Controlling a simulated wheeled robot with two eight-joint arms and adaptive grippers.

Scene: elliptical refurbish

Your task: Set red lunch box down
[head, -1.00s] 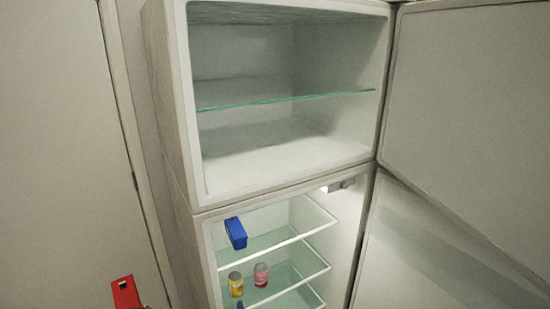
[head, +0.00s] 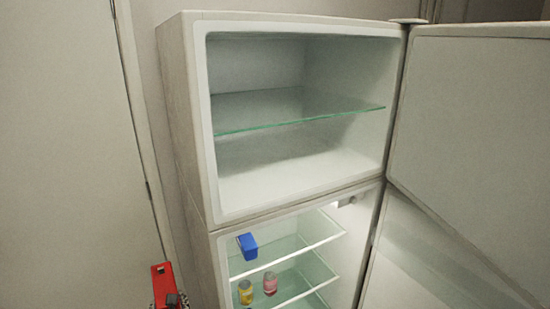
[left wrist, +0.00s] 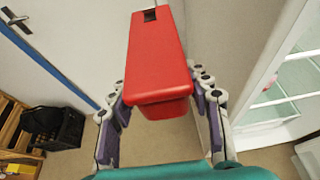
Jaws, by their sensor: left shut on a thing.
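The red lunch box (head: 160,270) shows at the bottom left of the head view, in front of the white door and left of the fridge. My left gripper (head: 168,298) is just below it, partly cut off by the picture edge. In the left wrist view the lunch box (left wrist: 158,50) lies between the two fingers of my left gripper (left wrist: 160,92), which is shut on it. It is held in the air above the floor. My right gripper is in neither view.
The open fridge (head: 185,120) has an empty upper compartment with a glass shelf (head: 290,112). In the lower compartment are a blue box (head: 247,245), a yellow can (head: 245,292) and a pink can (head: 270,282). A dark crate (left wrist: 55,125) stands at left in the wrist view.

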